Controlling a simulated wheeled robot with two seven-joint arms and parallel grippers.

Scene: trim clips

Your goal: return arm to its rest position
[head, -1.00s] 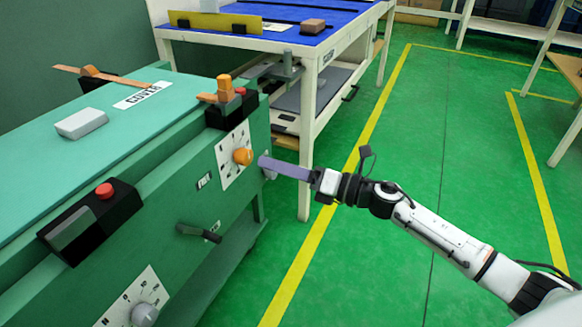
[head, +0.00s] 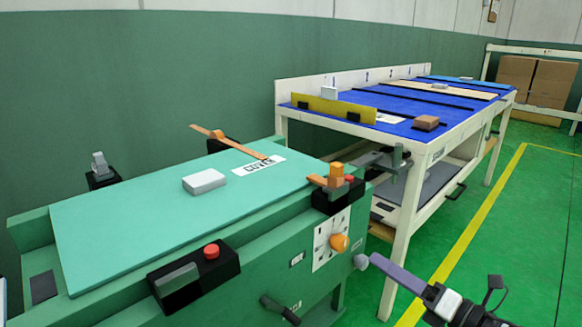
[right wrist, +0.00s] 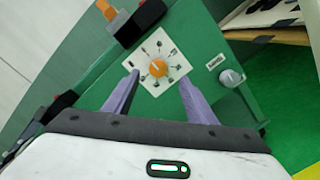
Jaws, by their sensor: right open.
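My right gripper (head: 372,258) is at the lower right of the head view, just right of the green machine's front panel. Its purple fingers also show in the right wrist view (right wrist: 158,79). They are spread apart with nothing between them, facing the white dial plate (right wrist: 158,63) with its orange knob (right wrist: 158,68). The orange knob (head: 339,243) shows beside the fingertip in the head view, apart from it. A grey knob (head: 360,261) is close to the fingertip. My left gripper is not visible.
The green machine (head: 150,235) bears a white block (head: 204,181), an orange strip lever (head: 228,143), an orange clamp (head: 336,176) and a red button box (head: 195,278). A blue-topped table (head: 400,105) stands behind. Green floor (head: 535,220) at the right is clear.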

